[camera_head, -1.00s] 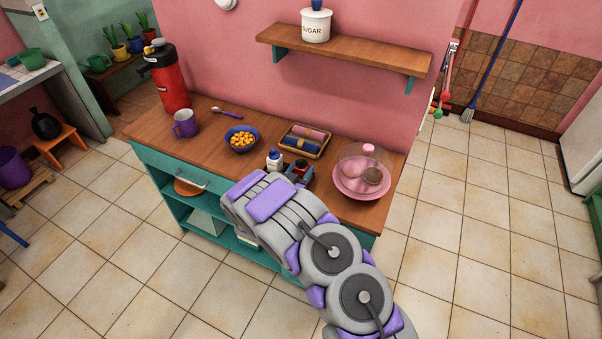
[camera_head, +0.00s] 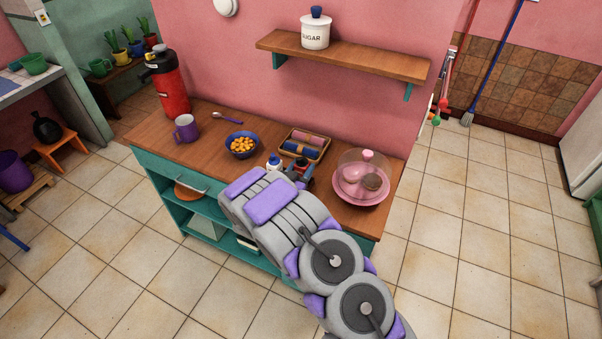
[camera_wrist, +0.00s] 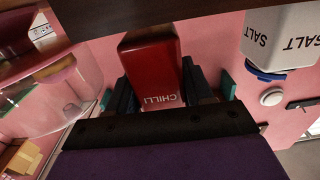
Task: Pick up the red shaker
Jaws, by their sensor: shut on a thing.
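The red shaker (camera_wrist: 152,66), labelled CHILLI, fills the middle of the wrist view, where the scene appears upside down. My gripper (camera_wrist: 157,92) is shut on it, with one dark finger on each side. The shaker's far end is close to the brown counter surface; I cannot tell whether it touches. In the head view my gripper (camera_head: 299,173) is over the front of the counter, and my arm hides most of it and the shaker. The white salt shaker (camera_head: 274,163) with a blue cap stands just left of my gripper; it also shows in the wrist view (camera_wrist: 283,38).
A pink cake stand (camera_head: 345,194) with a clear dome is close on the right. A tray with rolled cloths (camera_head: 304,145) lies behind. A blue bowl (camera_head: 241,151), purple mug (camera_head: 186,129) and red flask (camera_head: 171,88) stand left. A wall shelf (camera_head: 350,57) hangs above the counter.

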